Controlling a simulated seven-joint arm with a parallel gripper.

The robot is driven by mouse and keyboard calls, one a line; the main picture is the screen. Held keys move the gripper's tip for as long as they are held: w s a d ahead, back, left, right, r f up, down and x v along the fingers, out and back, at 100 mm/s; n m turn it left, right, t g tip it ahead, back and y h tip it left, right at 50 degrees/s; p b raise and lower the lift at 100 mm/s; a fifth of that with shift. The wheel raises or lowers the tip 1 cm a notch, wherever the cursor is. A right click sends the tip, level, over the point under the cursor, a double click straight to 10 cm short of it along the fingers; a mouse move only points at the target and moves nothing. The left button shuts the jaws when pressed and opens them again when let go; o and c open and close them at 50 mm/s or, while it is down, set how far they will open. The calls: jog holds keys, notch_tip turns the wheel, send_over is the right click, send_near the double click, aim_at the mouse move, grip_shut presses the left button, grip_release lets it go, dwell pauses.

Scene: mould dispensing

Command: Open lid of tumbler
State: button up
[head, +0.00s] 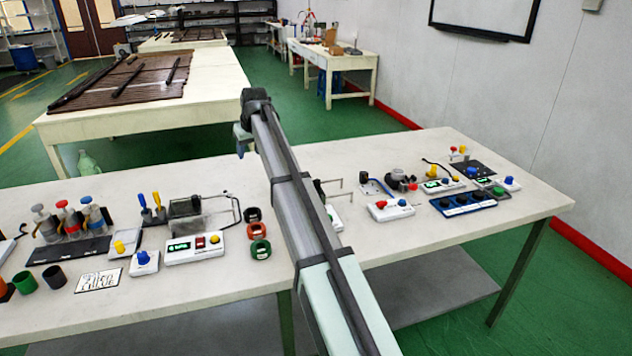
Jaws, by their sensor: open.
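My arm rises from the bottom of the head view and crosses the table (130,310). Its far end bends downward beyond the table's back edge. My gripper cannot be made out. No item is clearly marked as the tumbler. A clear, boxy container (192,222) with a dark upper part and a wire frame stands left of my arm. Whether that dark part is a lid, and whether it is open, cannot be told. My arm hides the table's middle.
A white control box (194,249) and several dark, red and green rings lie left of my arm. Open cups, one green (25,282), stand at the front left. A blue panel (463,203) and small button boxes crowd the right. The front strip is mostly clear.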

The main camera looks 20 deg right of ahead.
jog(key=s+d+r+m+g+h, duration=0.1)
jog(key=d+r+g, duration=0.1)
jog(key=d, duration=1.3)
jog(key=g, duration=0.3)
send_near(317, 180)
notch_tip(317, 180, down, 10)
jog(key=shift+a+f, duration=0.1)
grip_shut()
